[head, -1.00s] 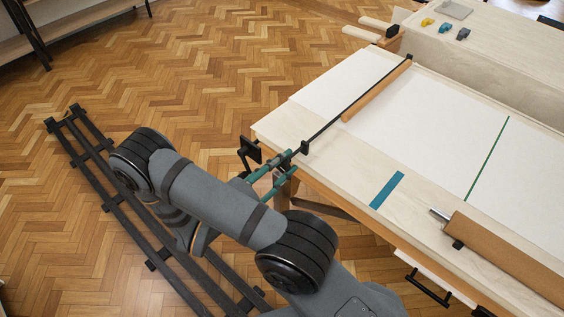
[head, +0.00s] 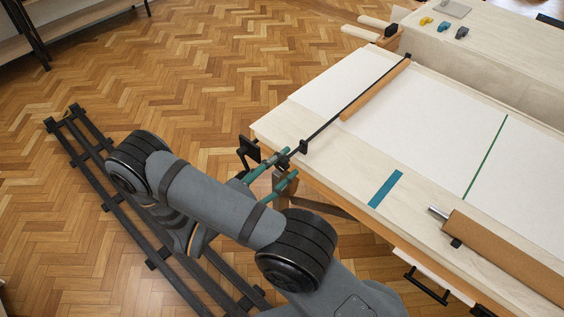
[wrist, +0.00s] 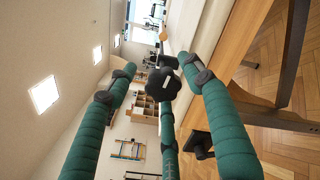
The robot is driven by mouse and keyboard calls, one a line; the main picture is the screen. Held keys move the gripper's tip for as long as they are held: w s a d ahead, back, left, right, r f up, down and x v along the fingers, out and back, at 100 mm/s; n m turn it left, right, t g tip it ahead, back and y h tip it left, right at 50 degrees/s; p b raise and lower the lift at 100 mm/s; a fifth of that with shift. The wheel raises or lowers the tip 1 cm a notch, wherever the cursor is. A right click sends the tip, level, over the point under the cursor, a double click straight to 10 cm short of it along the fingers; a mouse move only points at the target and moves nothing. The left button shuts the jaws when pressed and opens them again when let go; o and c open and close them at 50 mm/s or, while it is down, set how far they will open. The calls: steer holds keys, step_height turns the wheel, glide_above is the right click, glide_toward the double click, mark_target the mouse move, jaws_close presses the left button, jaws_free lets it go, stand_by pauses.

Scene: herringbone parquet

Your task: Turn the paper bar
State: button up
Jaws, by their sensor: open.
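The paper bar (head: 336,115) is a thin dark rod across the white paper at the table's left end, with an orange-brown strip (head: 375,92) alongside. A small black block (head: 303,147) sits at its near end, by the table edge. My gripper (head: 287,165) is open beside this end, its green fingers pointing at the table edge. In the wrist view my gripper (wrist: 158,74) has its fingers spread around a black knob (wrist: 163,84) with a pale mark. I cannot tell whether any finger touches the knob. Nothing is held.
A black bracket-like part (head: 249,150) stands off the table corner close to my fingers. A blue strip (head: 386,189) and a brown roll (head: 505,255) lie on the table (head: 345,172). A green line (head: 487,158) crosses the paper.

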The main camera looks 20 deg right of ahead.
steer(key=v, duration=1.1)
steer(key=shift+s+a, duration=0.15)
steer(key=shift+a, duration=0.05)
